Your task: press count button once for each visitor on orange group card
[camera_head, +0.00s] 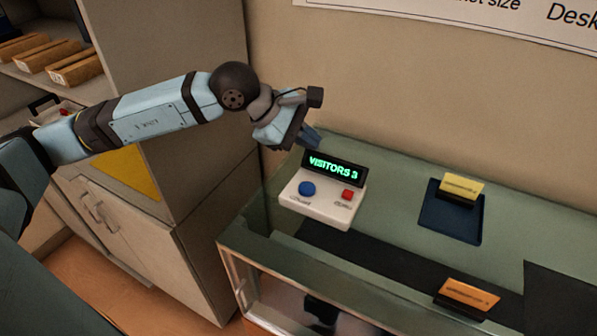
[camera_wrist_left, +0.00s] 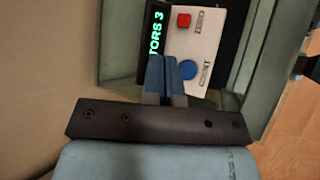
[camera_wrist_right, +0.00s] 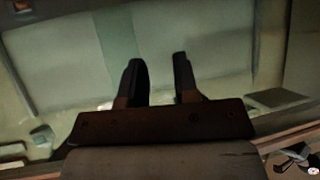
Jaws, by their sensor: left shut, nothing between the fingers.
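The white counter box (camera_head: 320,205) stands on the green counter top, with a lit display (camera_head: 334,168) reading "VISITORS 3". The blue count button (camera_head: 307,188) is on its left and a red button (camera_head: 347,195) on its right; both also show in the left wrist view, blue (camera_wrist_left: 189,69) and red (camera_wrist_left: 184,20). My left gripper (camera_head: 311,137) is shut and empty, above and behind the display, apart from the blue button. The orange group card (camera_head: 468,294) stands in a dark holder at the front; its print is too small to read. My right gripper (camera_wrist_right: 159,68) is open and empty.
A yellow card (camera_head: 462,187) stands on a dark blue pad (camera_head: 438,222) at the right. A black strip (camera_head: 385,262) lies along the counter (camera_head: 400,185). A shelf unit with wooden boxes (camera_head: 75,68) is at the left. A sign (camera_head: 440,15) hangs on the wall.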

